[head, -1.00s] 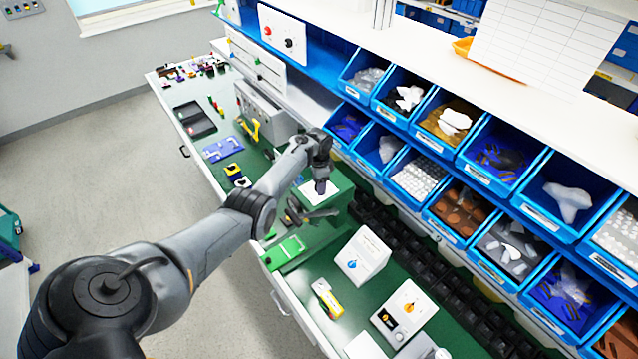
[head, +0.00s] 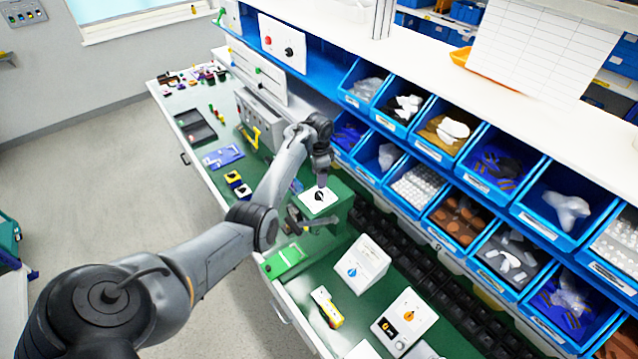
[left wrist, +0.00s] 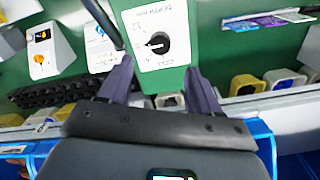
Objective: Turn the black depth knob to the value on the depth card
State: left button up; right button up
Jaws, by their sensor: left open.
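The black depth knob (head: 319,196) sits on a white plate (head: 308,204) on top of a green box (head: 340,205). In the left wrist view the knob (left wrist: 157,43) shows a white pointer mark on its left side, and the plate's lettering is upside down and too blurred to read. My left gripper (head: 321,183) is just above the knob, apart from it. In the left wrist view my left gripper (left wrist: 158,68) is open and empty, with its fingers short of the knob on both sides. I cannot pick out a readable depth card. My right gripper is not in view.
A white box with a blue knob (head: 352,271) and one with an orange knob (head: 410,315) stand nearer on the green bench. A metal handle (head: 298,220) juts from the green box's left side. Blue bins (head: 385,150) line the back right.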

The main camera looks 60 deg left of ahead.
pick_arm(q)
jog(key=shift+r, duration=1.1)
